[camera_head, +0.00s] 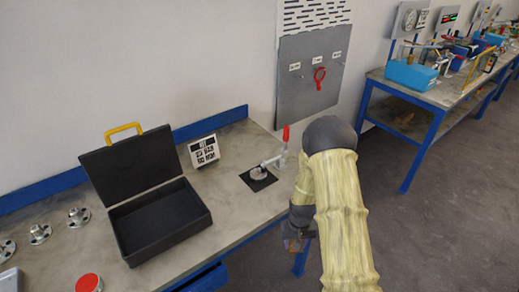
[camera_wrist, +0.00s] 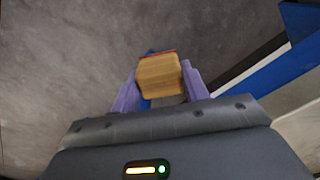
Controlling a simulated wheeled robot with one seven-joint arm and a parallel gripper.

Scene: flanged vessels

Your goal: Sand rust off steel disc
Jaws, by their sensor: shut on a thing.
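The steel disc (camera_head: 257,173) lies on a small black mat (camera_head: 262,184) at the bench's right part. A toggle clamp (camera_head: 276,159) with a red handle reaches over it. Rust on the disc is too small to tell. My gripper (camera_head: 296,243) hangs off the bench's front edge, right of and nearer than the disc. In the wrist view my gripper's purple fingers (camera_wrist: 158,88) are shut on a wooden block (camera_wrist: 160,76) with a reddish far face. The floor shows beyond the block.
An open black case (camera_head: 165,218) stands on the bench left of the disc, with a marker-patterned panel (camera_head: 204,151) behind. Several flanged metal parts (camera_head: 78,217) and a red-topped round item (camera_head: 88,283) are at the left. The bench's blue frame (camera_wrist: 265,78) is close at right in the wrist view.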

